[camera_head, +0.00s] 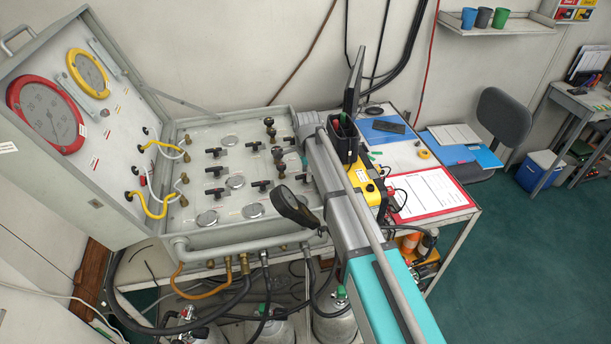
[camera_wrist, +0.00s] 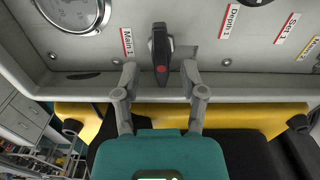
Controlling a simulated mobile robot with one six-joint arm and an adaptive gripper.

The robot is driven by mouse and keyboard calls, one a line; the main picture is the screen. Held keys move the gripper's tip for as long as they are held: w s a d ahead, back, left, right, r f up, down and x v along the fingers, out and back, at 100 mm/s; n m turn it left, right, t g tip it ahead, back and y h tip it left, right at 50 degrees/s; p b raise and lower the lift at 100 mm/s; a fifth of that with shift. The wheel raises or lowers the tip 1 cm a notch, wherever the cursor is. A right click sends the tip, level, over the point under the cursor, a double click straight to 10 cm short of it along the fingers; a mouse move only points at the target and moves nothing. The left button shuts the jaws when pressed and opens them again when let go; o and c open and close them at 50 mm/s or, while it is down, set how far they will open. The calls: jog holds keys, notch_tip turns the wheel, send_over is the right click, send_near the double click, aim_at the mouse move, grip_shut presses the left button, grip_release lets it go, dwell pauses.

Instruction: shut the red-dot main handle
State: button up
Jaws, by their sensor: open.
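In the wrist view, a black lever handle with a red dot (camera_wrist: 160,50) stands on the light grey panel, beside a label reading "Main 1" (camera_wrist: 127,41). The lever runs up and down in the picture, with the dot near its lower end. My gripper (camera_wrist: 164,76) is open, one grey finger on each side below the handle. The fingertips look apart from it, and nothing is held. In the head view, several black handles sit on the air panel (camera_head: 203,238); I cannot tell which has the red dot. My arm hides part of the panel's right side there.
In the wrist view, a round gauge (camera_wrist: 72,12) is at upper left and a "Depth 1" label (camera_wrist: 229,21) to the right. The panel's raised front rim (camera_wrist: 60,92) runs below the handle. In the head view, a red clipboard (camera_head: 433,193) lies on the table right of my arm.

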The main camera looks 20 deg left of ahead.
jog(key=shift+c, duration=0.3)
jog(key=shift+f, duration=0.1)
grip_shut()
jog(key=shift+s+m, duration=0.1)
jog(key=shift+m, duration=0.3)
jog(key=shift+o, duration=0.3)
grip_release()
